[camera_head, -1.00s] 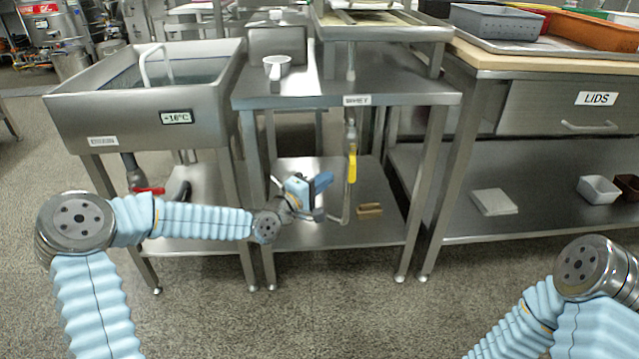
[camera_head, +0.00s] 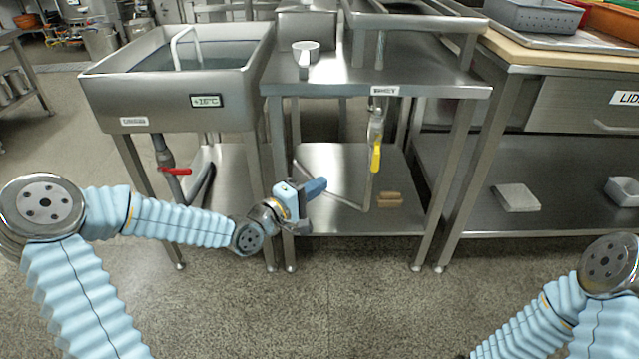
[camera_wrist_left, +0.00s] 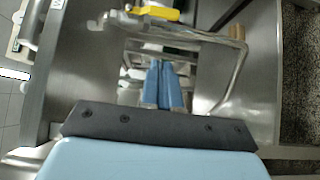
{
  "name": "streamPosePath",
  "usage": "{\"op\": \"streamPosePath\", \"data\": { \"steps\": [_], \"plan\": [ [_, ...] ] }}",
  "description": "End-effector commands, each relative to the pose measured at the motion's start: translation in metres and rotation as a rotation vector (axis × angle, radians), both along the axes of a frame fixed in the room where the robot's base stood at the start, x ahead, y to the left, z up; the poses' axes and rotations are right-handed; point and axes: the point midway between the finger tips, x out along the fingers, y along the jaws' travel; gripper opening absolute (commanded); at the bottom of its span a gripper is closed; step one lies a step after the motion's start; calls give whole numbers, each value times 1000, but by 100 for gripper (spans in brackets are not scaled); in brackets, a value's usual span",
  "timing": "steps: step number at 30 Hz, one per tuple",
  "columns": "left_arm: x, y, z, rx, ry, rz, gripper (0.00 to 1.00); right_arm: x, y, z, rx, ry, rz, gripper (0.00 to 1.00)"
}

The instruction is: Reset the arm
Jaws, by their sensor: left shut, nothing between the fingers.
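My left arm comes in from the left in the head view, and my left gripper (camera_head: 316,187) is in front of the whey table's lower shelf. It is shut and empty. In the left wrist view its two blue fingers (camera_wrist_left: 163,85) lie together. My right arm shows at the lower right of the head view, but its gripper is out of the picture.
A steel sink (camera_head: 175,90) with a red-handled drain stands at left. A yellow-handled valve (camera_head: 376,150) hangs below the tabletop. The floor in front is clear.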

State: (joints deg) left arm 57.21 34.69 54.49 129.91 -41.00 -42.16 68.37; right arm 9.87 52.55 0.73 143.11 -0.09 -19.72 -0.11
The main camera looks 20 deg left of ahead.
Motion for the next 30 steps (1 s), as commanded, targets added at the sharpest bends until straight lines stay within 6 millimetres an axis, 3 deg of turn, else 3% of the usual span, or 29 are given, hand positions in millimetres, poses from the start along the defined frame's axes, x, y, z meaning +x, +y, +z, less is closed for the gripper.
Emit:
{"op": "streamPosePath", "data": {
  "steps": [9, 11, 14, 17, 18, 21, 24, 30],
  "plan": [
    [-1, -3, -8, 12, 16, -3, 0, 0, 0, 0, 0, 0, 0, 43],
    [-3, -11, -25, 43, 48, -13, 0, 0, 0, 0, 0, 0, 0, 43],
    [-16, -31, -77, 147, 149, -53, 0, 0, 0, 0, 0, 0, 0, 43],
    [-47, -57, -149, 314, 286, -142, 0, 0, 0, 0, 0, 0, 0, 43],
    [-64, -66, -178, 389, 342, -189, 0, 0, 0, 0, 0, 0, 0, 43],
    [-111, -79, -239, 567, 460, -320, 0, 0, 0, 0, 0, 0, 0, 43],
    [-160, -82, -284, 727, 555, -456, 0, 0, 0, 0, 0, 0, 0, 43],
    [-255, -62, -343, 1012, 706, -745, 0, 0, 0, 0, 0, 0, 0, 43]
  ]
}}
